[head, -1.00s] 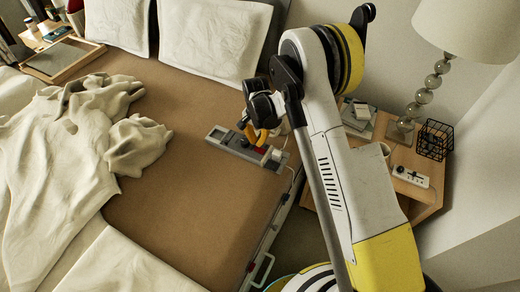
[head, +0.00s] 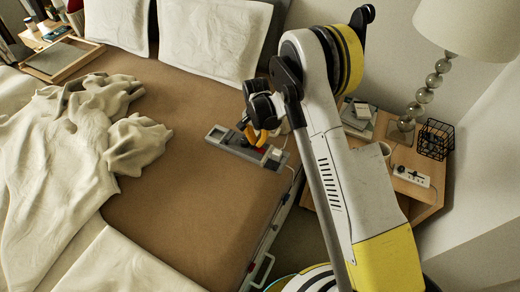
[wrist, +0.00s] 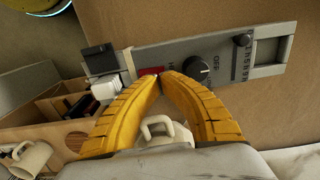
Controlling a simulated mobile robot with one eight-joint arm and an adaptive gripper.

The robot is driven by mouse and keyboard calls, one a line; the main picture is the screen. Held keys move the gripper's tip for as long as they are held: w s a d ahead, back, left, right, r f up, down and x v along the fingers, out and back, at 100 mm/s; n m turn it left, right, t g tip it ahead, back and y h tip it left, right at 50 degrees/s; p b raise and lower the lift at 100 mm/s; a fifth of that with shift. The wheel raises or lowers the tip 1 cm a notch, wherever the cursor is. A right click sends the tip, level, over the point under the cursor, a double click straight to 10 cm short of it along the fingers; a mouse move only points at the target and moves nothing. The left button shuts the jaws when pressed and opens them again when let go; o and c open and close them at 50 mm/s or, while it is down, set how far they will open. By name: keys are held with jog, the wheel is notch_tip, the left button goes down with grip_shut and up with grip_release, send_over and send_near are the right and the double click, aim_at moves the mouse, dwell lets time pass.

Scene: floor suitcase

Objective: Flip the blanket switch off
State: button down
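A grey control panel (head: 240,148) lies on the brown bed surface near the bed's right edge. In the wrist view the panel (wrist: 218,54) bears a small red switch (wrist: 151,71), a black round knob (wrist: 198,68) beside an OFF marking, and a black slider knob (wrist: 242,40). My gripper (wrist: 160,75) has yellow fingers with tips together, empty between them as far as I can see. The tips are right beside the red switch and partly cover it; I cannot tell whether they touch it or its position. In the head view my gripper (head: 258,138) is over the panel.
A black block (wrist: 100,58) and a white plug-like piece (wrist: 105,88) sit at the panel's end. A crumpled cream blanket (head: 70,150) lies left. The nightstand (head: 418,198) at right holds a lamp (head: 424,95), a wire basket (head: 435,140) and a power strip (head: 411,176).

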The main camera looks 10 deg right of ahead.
aim_at(257, 148)
jog(key=shift+f+b, duration=0.9)
jog(key=shift+f, duration=0.5)
dwell(0.4)
jog(key=shift+r+p, duration=1.7)
jog(key=shift+r, duration=1.85)
jog(key=shift+r, duration=0.3)
jog(key=s+d+r+n+t, duration=0.1)
jog(key=s+d+r, duration=0.15)
jog(key=r, duration=0.55)
jog(key=s+d+r+n+t, duration=0.15)
jog(key=s+r, duration=0.25)
jog(key=r, duration=0.4)
jog(key=s+d+r+n+t, duration=0.1)
jog(key=s+d+r, duration=0.2)
jog(key=r, duration=0.5)
jog(key=s+d+r+n+t, duration=0.1)
jog(key=s+d+r+t, duration=0.1)
jog(key=s, duration=0.7)
jog(key=s+d+r+n+t, duration=0.1)
jog(key=s+d+r+n, duration=0.1)
jog(key=s, duration=0.7)
jog(key=shift+d+r+t, duration=0.35)
jog(key=shift+d+r, duration=0.25)
jog(key=shift+d, duration=0.35)
